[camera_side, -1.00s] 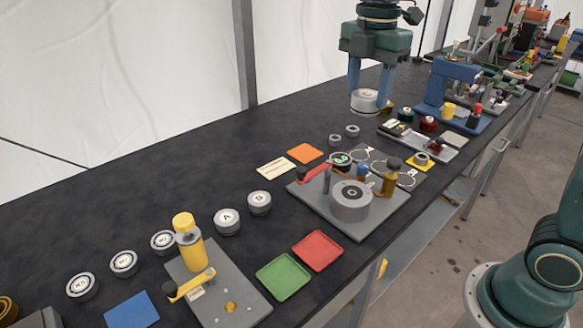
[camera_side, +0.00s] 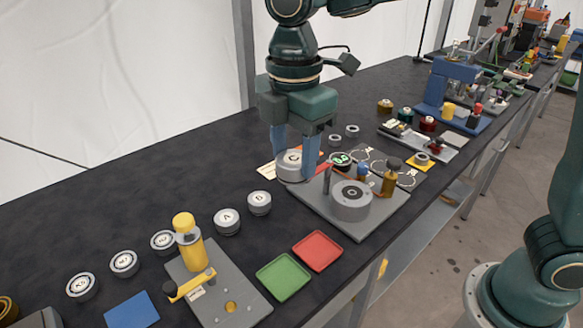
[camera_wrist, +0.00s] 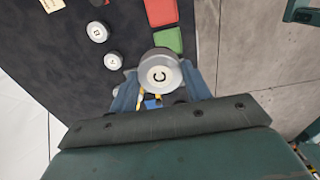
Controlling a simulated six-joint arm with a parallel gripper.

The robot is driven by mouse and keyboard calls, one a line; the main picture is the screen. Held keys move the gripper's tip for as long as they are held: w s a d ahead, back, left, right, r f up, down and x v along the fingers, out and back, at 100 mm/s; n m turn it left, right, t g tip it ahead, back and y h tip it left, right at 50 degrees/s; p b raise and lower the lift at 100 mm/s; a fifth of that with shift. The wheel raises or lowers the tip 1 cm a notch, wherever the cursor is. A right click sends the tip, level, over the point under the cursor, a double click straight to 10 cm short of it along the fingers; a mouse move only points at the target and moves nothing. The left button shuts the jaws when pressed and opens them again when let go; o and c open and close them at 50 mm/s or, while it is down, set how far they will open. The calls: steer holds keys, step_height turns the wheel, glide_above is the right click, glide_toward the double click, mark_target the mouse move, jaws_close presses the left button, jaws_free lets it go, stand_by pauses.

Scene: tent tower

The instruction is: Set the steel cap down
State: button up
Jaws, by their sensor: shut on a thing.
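My gripper (camera_side: 296,167) is shut on a round steel cap (camera_side: 289,162), with one blue finger on each side. In the wrist view the cap (camera_wrist: 160,74) shows its pale top with a dark C-like mark, between the fingertips. In the side view the cap is level, just left of the grey fixture plate (camera_side: 335,222). It looks held above the bench, but I cannot tell how high. Its underside is hidden. A similar cap marked A (camera_side: 227,221) and another lettered cap (camera_side: 259,202) stand on the bench to its lower left.
The fixture plate bears a grey cylinder (camera_side: 351,203) and an amber post (camera_side: 389,183). An orange pad is mostly hidden behind my gripper. A red tray (camera_side: 317,250) and green tray (camera_side: 283,276) lie in front. The black bench behind the caps is clear.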

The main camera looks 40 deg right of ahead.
glide_above(283, 277)
steer(key=f, duration=0.1)
steer(key=shift+f, duration=0.1)
step_height(283, 277, down, 20)
steer(key=shift+r, duration=0.1)
stand_by(1.1)
steer(key=o, duration=1.2)
steer(key=shift+c, duration=0.2)
